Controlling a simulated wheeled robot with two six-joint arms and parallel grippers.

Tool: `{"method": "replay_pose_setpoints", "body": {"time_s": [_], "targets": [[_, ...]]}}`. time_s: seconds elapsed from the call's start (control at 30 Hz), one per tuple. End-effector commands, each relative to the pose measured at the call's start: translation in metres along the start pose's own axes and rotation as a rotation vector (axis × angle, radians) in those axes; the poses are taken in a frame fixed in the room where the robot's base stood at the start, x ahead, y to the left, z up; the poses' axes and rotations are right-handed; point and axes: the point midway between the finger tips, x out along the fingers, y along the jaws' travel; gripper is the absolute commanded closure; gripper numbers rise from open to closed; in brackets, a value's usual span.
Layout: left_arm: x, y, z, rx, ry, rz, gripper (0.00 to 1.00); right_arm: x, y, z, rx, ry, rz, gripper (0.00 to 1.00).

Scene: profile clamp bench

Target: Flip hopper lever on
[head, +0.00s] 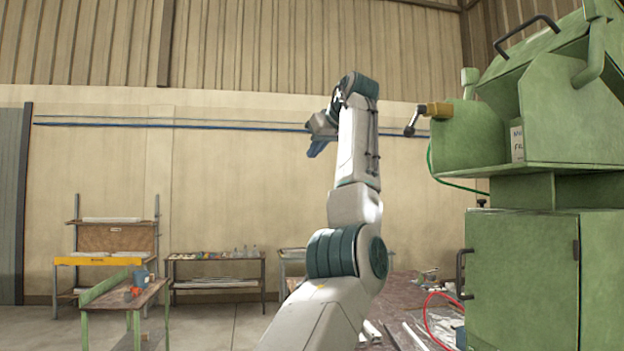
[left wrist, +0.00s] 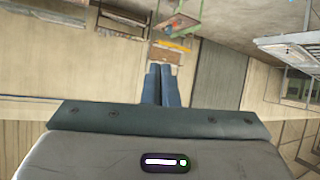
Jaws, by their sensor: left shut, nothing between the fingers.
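The green hopper machine (head: 575,110) stands at the right in the head view. On its left side a brass-coloured block (head: 438,109) carries a short lever (head: 413,121) with a dark end, tilted down and to the left. My left gripper (head: 316,149) is raised on the left of the lever, well apart from it, with its blue fingers pointing down-left. In the left wrist view the two fingers (left wrist: 161,86) lie together with nothing between them. The lever does not show in that view. My right gripper is not in view.
A dark bench top (head: 400,300) with loose profiles and a red hose (head: 432,318) lies below the machine. A green table (head: 125,295) and shelves (head: 215,275) stand at the far left and back. The air between my left gripper and the lever looks clear.

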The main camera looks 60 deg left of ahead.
Motion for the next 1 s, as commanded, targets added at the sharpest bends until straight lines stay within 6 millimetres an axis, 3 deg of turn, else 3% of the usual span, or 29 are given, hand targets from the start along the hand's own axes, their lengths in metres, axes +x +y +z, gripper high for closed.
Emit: {"method": "replay_pose_setpoints", "body": {"time_s": [0.2,0.43,0.63,1.0], "targets": [[0.043,0.008,0.014,0.043,0.002,-0.028,1.0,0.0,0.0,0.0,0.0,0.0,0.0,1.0],[0.072,0.017,0.027,0.081,0.01,-0.042,1.0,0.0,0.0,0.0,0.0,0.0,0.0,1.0],[0.083,0.02,0.031,0.095,0.014,-0.046,1.0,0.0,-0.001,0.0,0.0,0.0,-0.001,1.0],[0.083,0.021,0.032,0.095,0.014,-0.043,1.0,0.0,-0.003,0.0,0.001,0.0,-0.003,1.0]]}}
